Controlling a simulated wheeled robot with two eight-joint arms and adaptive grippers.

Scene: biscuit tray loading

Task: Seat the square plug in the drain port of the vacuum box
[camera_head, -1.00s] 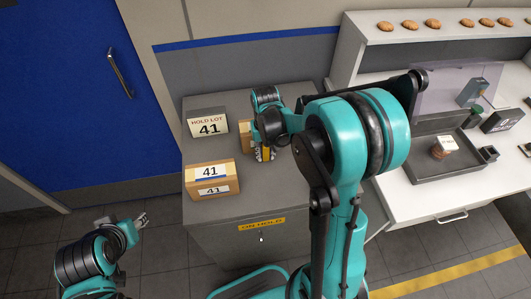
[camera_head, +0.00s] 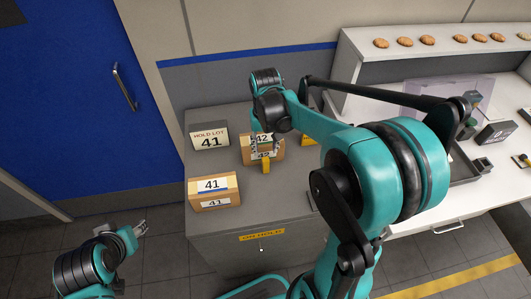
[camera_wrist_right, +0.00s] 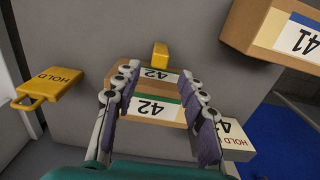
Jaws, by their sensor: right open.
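A translucent box (camera_head: 440,92) on the bench at right may be the vacuum box; its drain port cannot be made out. A small dark square piece (camera_head: 521,160) lies on the bench at far right; I cannot tell whether it is the square plug. My right gripper (camera_head: 265,142) is above the grey cabinet, far from both. In the right wrist view the right gripper (camera_wrist_right: 162,85) is open, with a wooden box labelled 42 (camera_wrist_right: 176,123) showing between its fingers. Contact cannot be told. My left gripper (camera_head: 140,229) hangs at lower left, away from everything.
The grey cabinet (camera_head: 225,225) also carries a box labelled 41 (camera_head: 213,203), a HOLD LOT 41 sign (camera_head: 209,137), a yellow block (camera_head: 266,166) and a yellow HOLD tag (camera_wrist_right: 50,84). My right arm covers much of the bench tray (camera_head: 466,172). Biscuits line a shelf (camera_head: 445,58).

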